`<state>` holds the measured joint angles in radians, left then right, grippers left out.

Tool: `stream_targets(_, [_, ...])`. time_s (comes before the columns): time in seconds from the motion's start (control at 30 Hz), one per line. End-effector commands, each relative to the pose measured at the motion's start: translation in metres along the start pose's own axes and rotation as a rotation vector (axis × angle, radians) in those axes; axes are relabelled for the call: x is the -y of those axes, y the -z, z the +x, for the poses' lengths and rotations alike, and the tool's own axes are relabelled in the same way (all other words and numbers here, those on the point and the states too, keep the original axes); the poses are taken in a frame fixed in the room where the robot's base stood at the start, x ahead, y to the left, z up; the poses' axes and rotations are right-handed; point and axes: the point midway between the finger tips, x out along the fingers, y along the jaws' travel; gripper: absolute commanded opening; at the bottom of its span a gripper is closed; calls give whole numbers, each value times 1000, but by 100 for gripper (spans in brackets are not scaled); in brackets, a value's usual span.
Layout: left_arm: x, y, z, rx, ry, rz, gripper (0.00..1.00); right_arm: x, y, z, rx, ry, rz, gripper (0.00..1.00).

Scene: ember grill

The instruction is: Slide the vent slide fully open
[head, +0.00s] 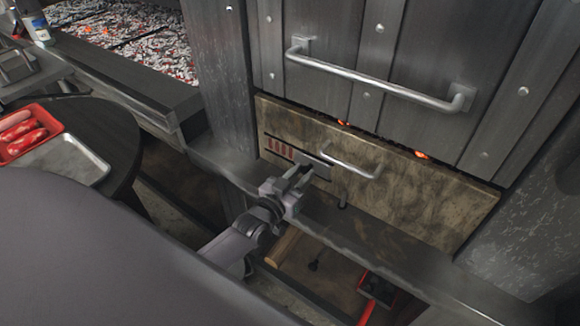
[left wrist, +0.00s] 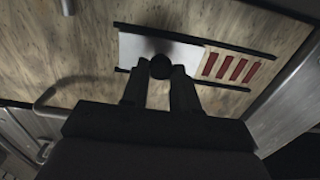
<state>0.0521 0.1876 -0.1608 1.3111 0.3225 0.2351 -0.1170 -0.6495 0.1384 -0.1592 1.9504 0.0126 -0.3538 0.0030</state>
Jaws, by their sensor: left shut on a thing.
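The vent slide is a flat grey plate (head: 319,167) on the lower brownish panel of the grill; in the left wrist view it is a pale plate (left wrist: 134,48) between two dark rails. A round black knob (left wrist: 160,66) stands out from it. Several red-glowing slots (head: 279,148) lie uncovered left of the plate in the head view; in the left wrist view the slots (left wrist: 230,67) are to its right. My left gripper (head: 302,175) is at the plate, its fingers (left wrist: 160,88) shut on the knob. My right gripper is in neither view.
A bar handle (head: 350,168) on the same panel is just right of the slide. A longer handle (head: 375,82) crosses the door above. A ledge (head: 345,236) runs below the panel. A round table (head: 105,118) with a red tray (head: 53,126) stands left.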

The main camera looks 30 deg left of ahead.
Motion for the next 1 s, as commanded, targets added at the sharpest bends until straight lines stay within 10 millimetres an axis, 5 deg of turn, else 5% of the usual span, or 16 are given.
stream_targets(0.4, [-7, -1, 0, 2, -6, 2, 0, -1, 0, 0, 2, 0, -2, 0])
stream_targets(0.43, [-7, -1, 0, 2, -6, 1, 32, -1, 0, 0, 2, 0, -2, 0])
stream_targets(0.5, [-7, -1, 0, 2, -6, 1, 54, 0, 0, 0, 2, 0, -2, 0])
stream_targets(1.0, [-3, -1, -16, 2, -2, 2, 54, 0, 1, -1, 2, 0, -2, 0])
